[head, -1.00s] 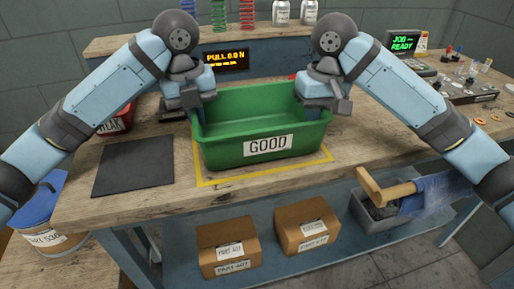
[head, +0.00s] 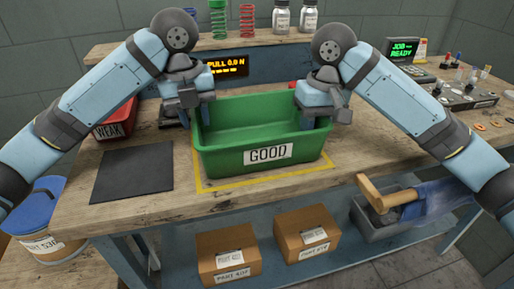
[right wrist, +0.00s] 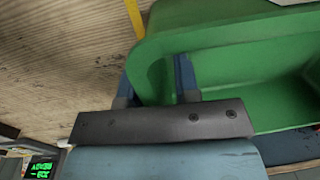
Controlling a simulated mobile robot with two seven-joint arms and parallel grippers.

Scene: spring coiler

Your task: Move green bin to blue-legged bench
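The green bin (head: 255,157), labelled GOOD, stands upright on the worn wooden top of the blue-legged bench (head: 110,205), inside a yellow outline. My left gripper (head: 194,116) is at the bin's left rim, its fingers apart, one outside and one inside. My right gripper (head: 318,118) is at the right rim. In the right wrist view, its two fingers (right wrist: 154,80) are spread wide, one outside the wall and one inside, with space beside the rim. The left fingertips are partly hidden.
A dark mat (head: 133,170) lies left of the bin, with a red WEAK bin (head: 115,122) behind it. A raised shelf with a PULL display (head: 228,66) stands behind. A control panel (head: 465,97) is at right. Boxes (head: 228,255) and a grey tub (head: 385,225) sit below.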

